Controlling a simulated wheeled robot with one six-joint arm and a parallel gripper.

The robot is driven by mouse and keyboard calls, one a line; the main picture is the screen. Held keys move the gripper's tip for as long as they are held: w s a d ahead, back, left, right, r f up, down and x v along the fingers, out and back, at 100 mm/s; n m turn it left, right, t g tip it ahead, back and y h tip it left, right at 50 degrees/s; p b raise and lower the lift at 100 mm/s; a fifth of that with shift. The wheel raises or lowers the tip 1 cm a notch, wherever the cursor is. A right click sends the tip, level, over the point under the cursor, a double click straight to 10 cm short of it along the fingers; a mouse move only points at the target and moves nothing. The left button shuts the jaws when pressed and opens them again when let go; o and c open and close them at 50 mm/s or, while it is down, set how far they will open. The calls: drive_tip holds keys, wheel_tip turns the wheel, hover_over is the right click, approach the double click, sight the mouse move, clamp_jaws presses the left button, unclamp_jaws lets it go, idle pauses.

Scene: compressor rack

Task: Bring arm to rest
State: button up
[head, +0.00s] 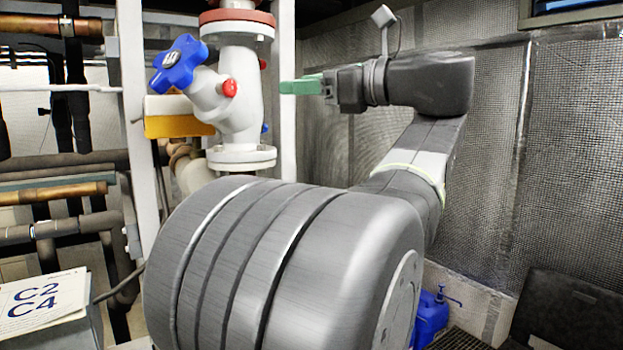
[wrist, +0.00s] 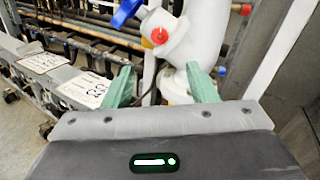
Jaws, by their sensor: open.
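My gripper (head: 301,86) has green fingers and points left in the head view, at the end of my bent grey arm. In the wrist view my gripper (wrist: 163,86) shows its two green fingers spread apart, with nothing held between them. A white valve body (head: 239,100) with a blue handwheel (head: 180,64) and red caps stands left of the gripper in the head view. The fingertips look close to it there, but I cannot tell the exact gap. In the wrist view the valve body (wrist: 168,35) lies beyond the fingers. My large arm joint hides the lower middle of the head view.
Copper and dark pipes (head: 52,195) run along the left. A white post (head: 133,110) stands beside the valve. A grey meshed wall (head: 570,150) is behind my arm. A blue canister (head: 430,318) stands low at right. A C2/C4 sign (head: 40,302) is at lower left.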

drive_tip(key=p+x, duration=0.3)
drive_tip(key=x, duration=1)
drive_tip(key=shift+w+a+p, duration=0.15)
drive_tip(key=shift+a+p, duration=0.2)
drive_tip(key=shift+p, duration=0.05)
drive_tip(key=shift+d, duration=0.1)
drive_tip(key=shift+d, duration=0.25)
drive_tip(key=b+v, duration=0.4)
drive_tip(key=v, duration=0.9)
drive_tip(key=p+x, duration=0.4)
drive_tip(key=x, duration=0.9)
drive_tip(key=shift+a+r, duration=0.15)
drive_tip(key=shift+a, duration=0.25)
drive_tip(key=shift+r+p, duration=0.15)
drive_tip(key=shift+p, duration=0.5)
drive_tip(key=shift+d+m+p, duration=0.1)
drive_tip(key=shift+m+p, duration=0.6)
drive_tip(key=shift+p, duration=0.15)
drive_tip(key=m+b, duration=0.1)
drive_tip(key=b, duration=0.4)
approach(232, 85)
drive_tip(key=shift+f+v, duration=0.15)
drive_tip(key=shift+v, duration=1.3)
drive_tip(key=shift+f+v, duration=0.1)
drive_tip(key=shift+v, duration=1.35)
